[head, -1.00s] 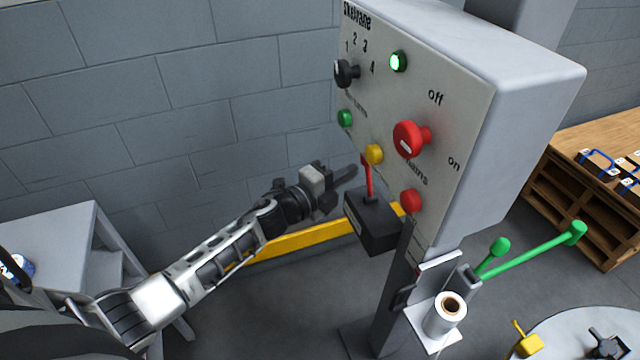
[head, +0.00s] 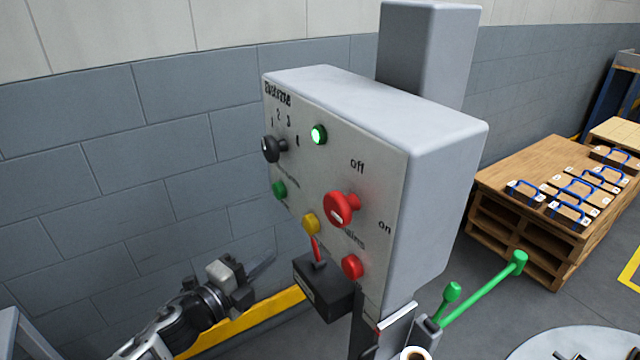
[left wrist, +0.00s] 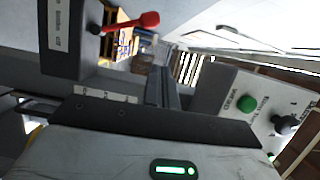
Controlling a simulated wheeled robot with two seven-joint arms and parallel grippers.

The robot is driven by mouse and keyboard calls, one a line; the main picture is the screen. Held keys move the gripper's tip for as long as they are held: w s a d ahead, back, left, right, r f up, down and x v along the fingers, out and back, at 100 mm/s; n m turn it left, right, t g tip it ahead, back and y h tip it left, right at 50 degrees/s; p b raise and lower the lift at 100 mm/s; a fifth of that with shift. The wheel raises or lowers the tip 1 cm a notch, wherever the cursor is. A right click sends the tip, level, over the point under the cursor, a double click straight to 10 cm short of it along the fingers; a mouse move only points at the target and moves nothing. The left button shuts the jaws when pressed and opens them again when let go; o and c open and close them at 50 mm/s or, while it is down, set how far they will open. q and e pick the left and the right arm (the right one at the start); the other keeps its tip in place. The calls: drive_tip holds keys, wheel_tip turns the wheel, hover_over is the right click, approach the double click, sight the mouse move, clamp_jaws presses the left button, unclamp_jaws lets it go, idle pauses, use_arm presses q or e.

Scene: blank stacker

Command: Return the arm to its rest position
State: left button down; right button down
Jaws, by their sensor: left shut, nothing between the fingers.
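My left gripper (head: 262,268) is shut and empty. In the head view it is at the lower left, its fingers pointing up and right, to the left of the black lever box (head: 325,291) and apart from it. Its shut fingers also show in the left wrist view (left wrist: 162,88). The arm comes in from the bottom left. The grey control panel (head: 440,170) carries a black selector knob (head: 272,149), a lit green lamp (head: 318,134), a red mains switch (head: 341,208) and smaller buttons. The box's red lever (head: 317,250) stands nearly upright. My right gripper is not in view.
Green levers (head: 484,290) stick out to the right below the panel. A wooden pallet stack (head: 510,180) with blue-handled boxes stands at the right. A yellow bar (head: 240,322) runs low behind my gripper. A block wall (head: 110,150) lies behind; floor is open between panel and pallets.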

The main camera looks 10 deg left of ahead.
use_arm(q)
drive_tip(key=s+d+f+n+g+y, duration=0.2)
drive_tip(key=s+f+n, duration=0.4)
drive_tip(key=s+n, duration=0.4)
drive_tip(key=s+d+f+n+g+y, duration=0.2)
drive_tip(key=s+d+f+n+g, duration=0.2)
drive_tip(key=s+n, duration=0.6)
wheel_tip(320, 180, down, 3)
drive_tip(key=shift+s+d+r+y, duration=0.1)
drive_tip(key=shift+s+d+y, duration=0.15)
drive_tip(key=shift+d, duration=0.6)
